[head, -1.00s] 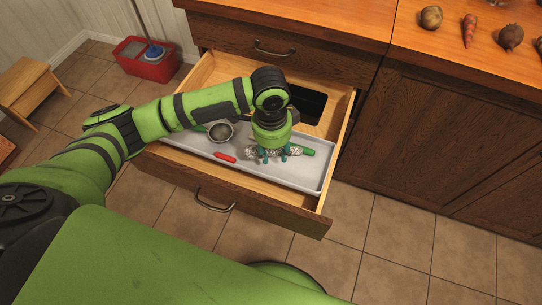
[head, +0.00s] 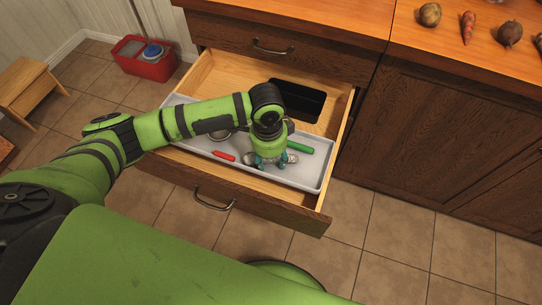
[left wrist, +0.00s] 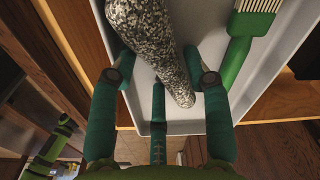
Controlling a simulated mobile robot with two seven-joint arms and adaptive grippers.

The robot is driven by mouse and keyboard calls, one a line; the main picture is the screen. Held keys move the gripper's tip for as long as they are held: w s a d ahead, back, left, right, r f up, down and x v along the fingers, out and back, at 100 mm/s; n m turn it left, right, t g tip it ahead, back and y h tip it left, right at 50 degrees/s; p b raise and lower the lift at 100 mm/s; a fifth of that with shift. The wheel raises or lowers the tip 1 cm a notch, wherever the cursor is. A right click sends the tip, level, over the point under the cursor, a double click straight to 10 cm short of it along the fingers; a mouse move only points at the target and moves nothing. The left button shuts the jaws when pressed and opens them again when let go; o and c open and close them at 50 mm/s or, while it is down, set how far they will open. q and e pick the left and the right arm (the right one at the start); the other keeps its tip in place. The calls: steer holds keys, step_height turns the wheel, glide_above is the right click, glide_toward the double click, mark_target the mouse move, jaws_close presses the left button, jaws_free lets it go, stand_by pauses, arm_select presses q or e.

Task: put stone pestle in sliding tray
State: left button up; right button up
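The stone pestle (left wrist: 150,40) is grey, black and white speckled. In the left wrist view it lies slanting over the grey sliding tray (left wrist: 275,105), its narrow end between my gripper's fingers. In the head view the tray (head: 314,184) sits in an open drawer, and the pestle is mostly hidden under my gripper, with a bit showing (head: 249,158). My left gripper (head: 268,163) points down, low over the tray. Its teal fingers (left wrist: 160,85) are spread around the pestle with gaps visible beside it. My right gripper is not in view.
A green-handled brush (left wrist: 237,50) lies in the tray right of the pestle; its handle (head: 299,147) shows in the head view. A red item (head: 223,156) lies left. My arm partly covers a metal bowl. The wooden drawer front (head: 255,205) borders the tray.

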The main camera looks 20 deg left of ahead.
mark_target(269, 160)
arm_select(q)
steer(key=shift+r, duration=0.1)
step_height(269, 160, up, 12)
steer(key=p, duration=0.1)
steer(key=shift+s+a, duration=0.15)
steer(key=shift+a, duration=0.1)
steer(key=shift+r, duration=0.1)
